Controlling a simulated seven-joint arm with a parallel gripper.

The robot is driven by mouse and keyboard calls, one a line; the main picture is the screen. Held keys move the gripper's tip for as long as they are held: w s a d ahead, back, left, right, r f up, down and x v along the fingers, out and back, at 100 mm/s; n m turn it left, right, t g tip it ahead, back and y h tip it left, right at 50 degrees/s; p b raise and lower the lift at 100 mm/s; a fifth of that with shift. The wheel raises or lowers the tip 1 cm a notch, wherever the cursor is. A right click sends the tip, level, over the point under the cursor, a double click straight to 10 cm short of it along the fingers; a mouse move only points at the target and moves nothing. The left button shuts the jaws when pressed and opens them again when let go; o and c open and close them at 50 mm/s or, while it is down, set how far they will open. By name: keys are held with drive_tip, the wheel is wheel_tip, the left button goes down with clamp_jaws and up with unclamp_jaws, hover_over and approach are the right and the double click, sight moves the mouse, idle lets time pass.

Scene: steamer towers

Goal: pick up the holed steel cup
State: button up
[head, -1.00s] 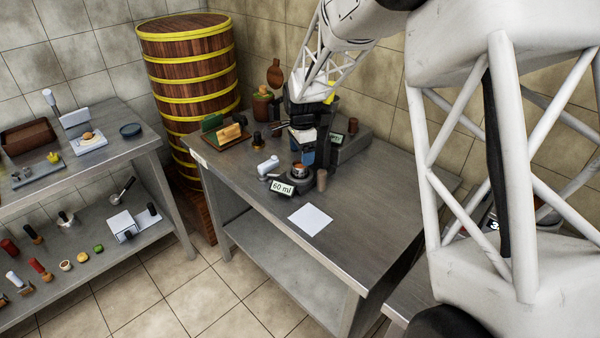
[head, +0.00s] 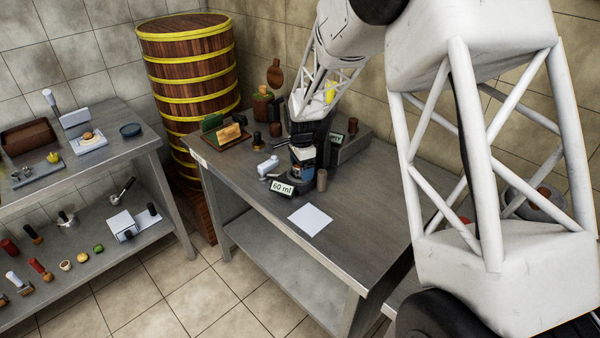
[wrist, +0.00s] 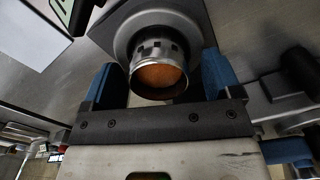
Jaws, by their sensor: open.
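The holed steel cup (wrist: 157,52) is a shiny metal cylinder with square holes around its side and something orange-brown inside. In the wrist view it sits upper middle on a grey base. My gripper (wrist: 158,85) is open, its blue fingers apart on the left and right of the cup; whether they touch it I cannot tell. In the head view my gripper (head: 302,170) is low over the table beside the "60 ml" sign and hides most of the cup.
A "60 ml" sign (head: 283,188) and a white sheet (head: 310,219) lie in front. A brown cylinder (head: 322,180) stands close right, a white-handled item (head: 267,167) close left. The table's front right is bare.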

drive_tip(key=shift+c, duration=0.3)
drive_tip(key=c, duration=1.2)
drive_tip(key=shift+r, duration=0.15)
drive_tip(key=shift+c, duration=0.2)
drive_tip(key=shift+r, duration=1.4)
drive_tip(key=shift+s+r, duration=0.2)
drive_tip(key=shift+r, duration=0.1)
drive_tip(key=s+d, duration=0.1)
drive_tip(key=s, duration=0.6)
drive_tip(key=s+d+r, duration=0.1)
drive_tip(key=s+d, duration=0.1)
drive_tip(key=s, duration=0.6)
drive_tip(key=shift+d+r, duration=0.2)
drive_tip(key=shift+d, duration=0.1)
drive_tip(key=shift+s, duration=0.1)
